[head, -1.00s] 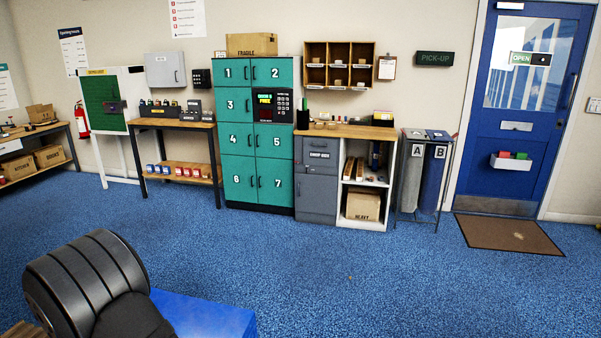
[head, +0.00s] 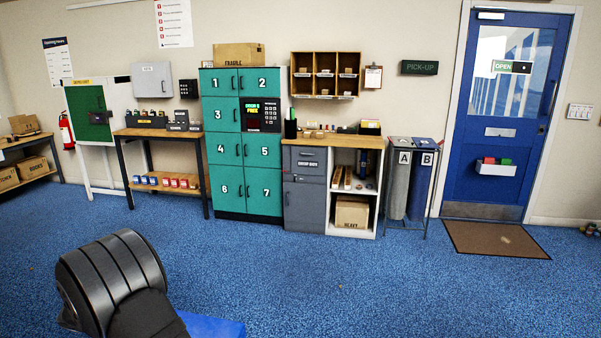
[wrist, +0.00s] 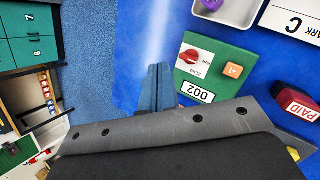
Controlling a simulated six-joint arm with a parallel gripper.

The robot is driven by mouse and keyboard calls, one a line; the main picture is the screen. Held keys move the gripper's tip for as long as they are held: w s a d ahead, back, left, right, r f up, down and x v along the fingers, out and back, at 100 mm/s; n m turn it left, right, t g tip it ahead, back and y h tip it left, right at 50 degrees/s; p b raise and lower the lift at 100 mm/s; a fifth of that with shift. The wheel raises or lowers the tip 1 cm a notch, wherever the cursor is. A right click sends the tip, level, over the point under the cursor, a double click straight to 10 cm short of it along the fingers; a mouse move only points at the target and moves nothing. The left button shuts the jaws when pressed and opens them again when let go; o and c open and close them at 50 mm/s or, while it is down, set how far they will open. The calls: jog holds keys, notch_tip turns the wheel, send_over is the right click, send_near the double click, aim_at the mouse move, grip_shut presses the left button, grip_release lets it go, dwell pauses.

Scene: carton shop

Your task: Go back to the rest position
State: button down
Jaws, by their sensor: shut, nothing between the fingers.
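My gripper (wrist: 158,74) shows in the wrist view, its fingers together with nothing between them. It is above or beside a blue surface (wrist: 130,75); the exact height is unclear. Beside the fingertips, to the right, is a green device (wrist: 190,61) with a red button and a "002" label. An orange block (wrist: 233,70) sits on or against it. In the head view only a dark, ribbed part of my arm shows at the lower left; the gripper itself is out of that view.
In the head view, teal lockers (head: 240,146), a grey cabinet (head: 304,205) and a blue door (head: 500,130) line the wall; blue floor (head: 330,275) is open.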

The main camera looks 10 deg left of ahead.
jog(key=w+a+m+g, duration=0.2)
jog(key=w+m+g, duration=0.1)
jog(key=w, duration=0.3)
jog(key=shift+w+a+m+g+y, duration=0.2)
jog(key=shift+w+m+g+y, duration=0.15)
jog(key=shift+g, duration=0.55)
jog(key=shift+s, duration=0.1)
jog(key=s+d+n+t, duration=0.3)
jog(key=s+n+t, duration=0.3)
jog(key=s, duration=0.5)
jog(key=shift+s+r+n+t+y, duration=0.15)
jog(key=shift+r+n+t+y, duration=0.2)
jog(key=shift+t+y, duration=0.1)
